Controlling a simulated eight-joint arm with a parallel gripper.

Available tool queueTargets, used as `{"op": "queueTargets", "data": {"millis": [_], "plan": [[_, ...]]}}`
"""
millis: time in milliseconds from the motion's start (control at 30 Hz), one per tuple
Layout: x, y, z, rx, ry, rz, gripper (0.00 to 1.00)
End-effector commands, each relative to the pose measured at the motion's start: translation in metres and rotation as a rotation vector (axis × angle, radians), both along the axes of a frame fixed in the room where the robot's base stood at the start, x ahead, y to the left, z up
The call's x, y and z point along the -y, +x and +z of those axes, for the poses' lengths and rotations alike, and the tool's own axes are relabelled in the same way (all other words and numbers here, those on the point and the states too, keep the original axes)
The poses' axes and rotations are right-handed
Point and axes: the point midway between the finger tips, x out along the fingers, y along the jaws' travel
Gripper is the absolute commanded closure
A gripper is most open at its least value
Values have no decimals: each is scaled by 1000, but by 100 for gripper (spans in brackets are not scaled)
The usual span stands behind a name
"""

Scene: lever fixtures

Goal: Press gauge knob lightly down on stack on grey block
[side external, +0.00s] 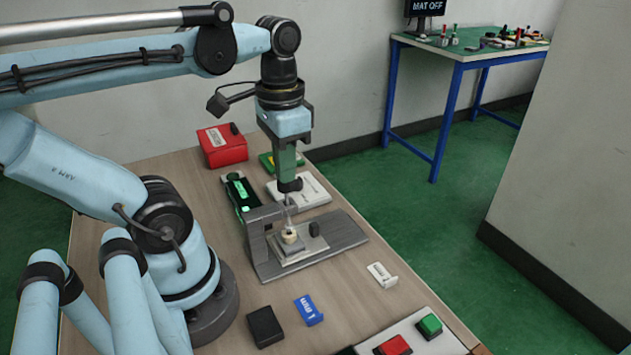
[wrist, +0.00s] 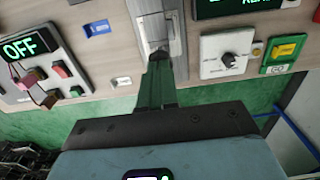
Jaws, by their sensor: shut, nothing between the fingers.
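My gripper (side external: 288,178) is shut and empty, pointing straight down over the grey fixture (side external: 345,234). A dark rounded piece, which looks like the gauge knob (side external: 290,185), sits right at the fingertips; I cannot tell whether they touch. A thin pale stem runs below it beside the upright bracket (side external: 264,212). Under the stem, a small cream stack (side external: 289,237) stands on the grey block (side external: 300,249). In the wrist view my green fingers (wrist: 159,62) reach toward the fixture (wrist: 173,20), and their tips hide the knob and stack.
A small dark peg (side external: 314,229) stands right of the stack. A white box (side external: 313,192), a green-lit device (side external: 241,192) and a red box (side external: 222,147) lie behind. A blue tag (side external: 308,310), black block (side external: 265,327) and white tag (side external: 382,274) lie in front, near a button panel (side external: 440,345).

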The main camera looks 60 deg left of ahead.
Motion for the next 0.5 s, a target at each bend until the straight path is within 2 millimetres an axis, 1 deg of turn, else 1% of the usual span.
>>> {"op": "queueTargets", "data": {"millis": [500], "plan": [[0, 0, -6, 0, 0, 0, 100]]}}
